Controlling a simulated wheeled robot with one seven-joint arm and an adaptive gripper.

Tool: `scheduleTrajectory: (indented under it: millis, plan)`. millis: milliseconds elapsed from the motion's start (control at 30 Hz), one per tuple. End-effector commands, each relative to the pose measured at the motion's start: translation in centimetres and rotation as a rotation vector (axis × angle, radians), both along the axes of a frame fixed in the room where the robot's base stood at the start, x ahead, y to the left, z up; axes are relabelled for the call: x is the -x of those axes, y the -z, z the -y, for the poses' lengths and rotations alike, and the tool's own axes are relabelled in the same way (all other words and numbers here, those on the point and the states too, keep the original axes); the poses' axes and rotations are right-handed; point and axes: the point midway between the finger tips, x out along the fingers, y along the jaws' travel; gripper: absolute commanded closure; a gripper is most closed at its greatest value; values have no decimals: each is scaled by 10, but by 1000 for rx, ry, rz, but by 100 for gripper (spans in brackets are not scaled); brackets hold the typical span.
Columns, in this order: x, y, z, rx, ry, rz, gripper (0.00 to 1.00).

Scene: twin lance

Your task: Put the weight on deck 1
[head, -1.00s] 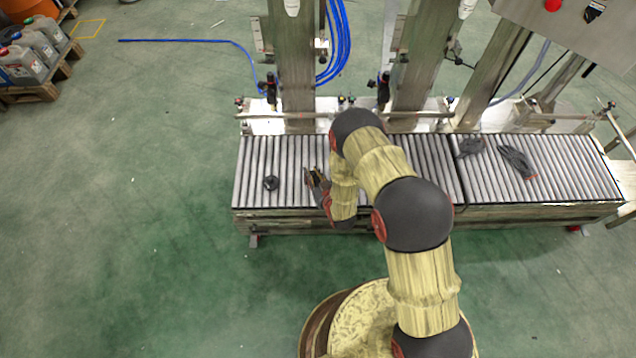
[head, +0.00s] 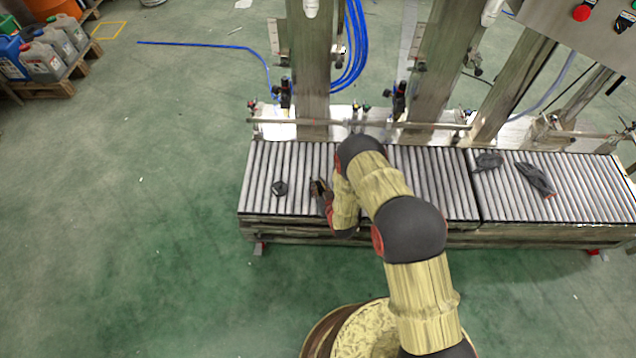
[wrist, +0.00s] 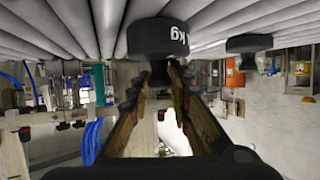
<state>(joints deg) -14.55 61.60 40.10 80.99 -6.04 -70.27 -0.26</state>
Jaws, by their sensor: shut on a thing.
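In the wrist view, a dark round weight (wrist: 160,38) with white "kg" lettering sits at the fingertips of my gripper (wrist: 158,76). The fingers are shut on its narrow knob. In the head view, my gripper (head: 318,188) is over the left part of the roller conveyor (head: 430,190); the held weight is mostly hidden there. I cannot tell whether the weight touches the rollers. A second dark round piece (head: 280,188) stands on the rollers left of my gripper; it also shows in the wrist view (wrist: 248,43). No deck label is readable.
Dark gloves or cloths (head: 536,178) lie on the right conveyor section. Metal posts (head: 308,70) and a rail stand behind the rollers. Blue hoses (head: 350,45) hang between posts. Jugs on a pallet (head: 45,85) stand far left. The green floor in front is open.

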Motion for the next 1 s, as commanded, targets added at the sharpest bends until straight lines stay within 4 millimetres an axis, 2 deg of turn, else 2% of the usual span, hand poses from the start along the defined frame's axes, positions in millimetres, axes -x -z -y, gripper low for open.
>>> scheduleTrajectory:
  millis: [67, 300, 333, 600, 1000]
  plan:
    - [-3, -4, -1, -2, 0, 7, 100]
    - [-2, -1, 0, -2, 0, 6, 100]
    - [0, 1, 0, 0, 0, 0, 78]
    - [0, 1, 0, 0, 0, -1, 63]
    - [3, -3, 1, 0, 0, -1, 62]
